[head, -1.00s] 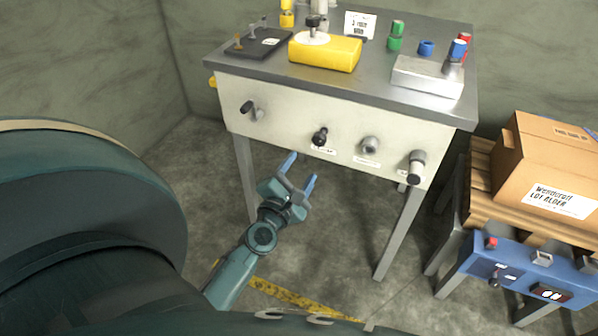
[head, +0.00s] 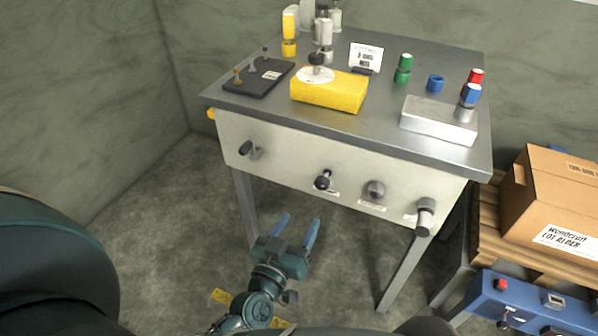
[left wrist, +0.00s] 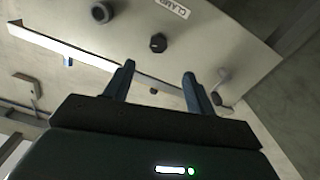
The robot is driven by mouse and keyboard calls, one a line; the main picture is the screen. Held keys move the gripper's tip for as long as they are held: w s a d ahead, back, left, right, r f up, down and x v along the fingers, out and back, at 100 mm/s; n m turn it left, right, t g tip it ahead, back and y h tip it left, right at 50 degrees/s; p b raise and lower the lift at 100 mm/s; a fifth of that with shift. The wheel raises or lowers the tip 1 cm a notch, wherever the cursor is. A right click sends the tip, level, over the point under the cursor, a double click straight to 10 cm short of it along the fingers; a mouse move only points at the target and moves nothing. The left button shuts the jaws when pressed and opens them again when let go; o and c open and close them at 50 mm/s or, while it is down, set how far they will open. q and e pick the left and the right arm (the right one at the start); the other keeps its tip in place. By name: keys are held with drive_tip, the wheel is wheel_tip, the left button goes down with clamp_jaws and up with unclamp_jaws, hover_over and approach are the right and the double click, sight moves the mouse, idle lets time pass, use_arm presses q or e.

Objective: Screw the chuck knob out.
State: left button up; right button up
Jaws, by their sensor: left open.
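Several controls sit on the pale front panel (head: 290,170) of the bench: a dark lever (head: 248,149), a black knob (head: 323,180), a grey round knob (head: 376,189) and a grip with a pale end (head: 425,215). The labels in the head view are too small to read, so I cannot tell which is the chuck knob. In the left wrist view a black knob (left wrist: 158,42) is near a label (left wrist: 173,8) that seems to read "CLAMP". My left gripper (head: 298,230) is open and empty, below and apart from the panel. My right gripper is not in view.
The grey bench top (head: 385,105) holds a yellow block (head: 330,92), a metal block (head: 438,122) and several coloured pieces. At the right, a cardboard box (head: 550,205) stands on a pallet, with a blue control box (head: 530,305) below. Floor left of the bench is free.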

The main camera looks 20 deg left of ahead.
sight(320, 186)
use_arm(q)
drive_tip(key=shift+m, duration=0.8)
drive_tip(key=w, duration=0.8)
drive_tip(key=w+b, duration=0.1)
drive_tip(key=w, duration=0.4)
drive_tip(key=shift+d, duration=0.25)
drive_tip(key=c, duration=1)
drive_tip(key=shift+o, duration=0.2)
drive_tip(key=shift+n, duration=0.3)
drive_tip(key=n, duration=1.1)
drive_tip(key=shift+r, duration=0.1)
